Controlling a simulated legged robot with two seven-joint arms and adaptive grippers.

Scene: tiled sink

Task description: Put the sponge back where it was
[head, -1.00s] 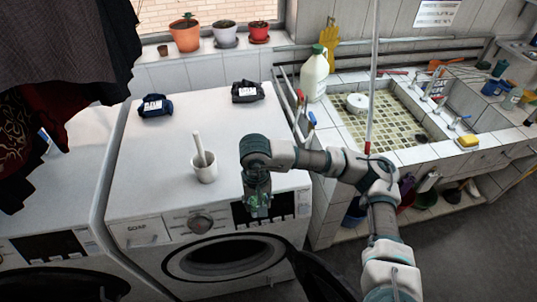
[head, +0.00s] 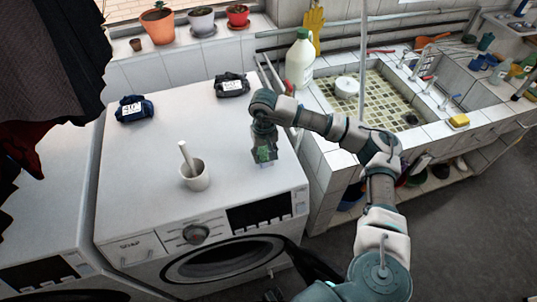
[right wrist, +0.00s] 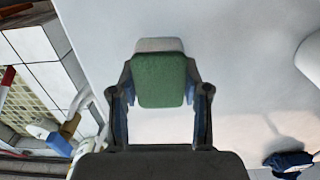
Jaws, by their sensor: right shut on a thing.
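My right gripper (head: 265,148) is over the right part of the washing machine top (head: 150,165), to the right of the white mortar. It is shut on a sponge (right wrist: 160,82), green with a pale layer, which shows between the two fingers in the right wrist view. In the head view only a small green and pale bit of it shows under the gripper. I cannot tell whether it touches the machine top. Another sponge, yellow (head: 458,121), lies on the tiled sink's front edge. My left gripper is not in view.
The white mortar with its pestle (head: 194,176) stands left of my gripper. Two dark cloth bundles (head: 134,109) (head: 232,85) lie toward the back. A white bottle (head: 300,60) stands at the sink's left corner. The machine's front left top is clear.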

